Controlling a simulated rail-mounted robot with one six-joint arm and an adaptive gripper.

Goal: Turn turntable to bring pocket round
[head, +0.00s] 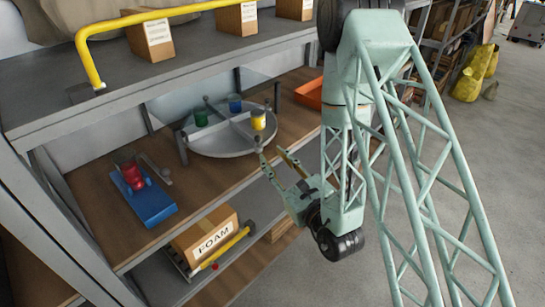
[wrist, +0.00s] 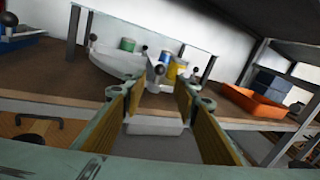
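The turntable (head: 222,143) is a round grey disc with raised dividers, standing on the wooden shelf. Dark ball knobs stand around its rim. A green cup (head: 200,118), a blue cup (head: 235,103) and a yellow cup (head: 258,121) sit in its pockets. My gripper (head: 274,156) is at the front right of the turntable, with its fingers apart and nothing between the pads. In the wrist view, my gripper (wrist: 158,95) points at the turntable (wrist: 115,62); a dark knob (wrist: 159,70) shows beyond the gap between the fingers. I cannot tell whether anything touches.
A blue base with a red part (head: 132,175) lies on the shelf at left. An orange tray (wrist: 252,105) stands to the right. A clear panel (head: 185,95) is behind the turntable. A FOAM box (head: 205,238) is on the lower shelf. An upper shelf (head: 170,70) overhangs.

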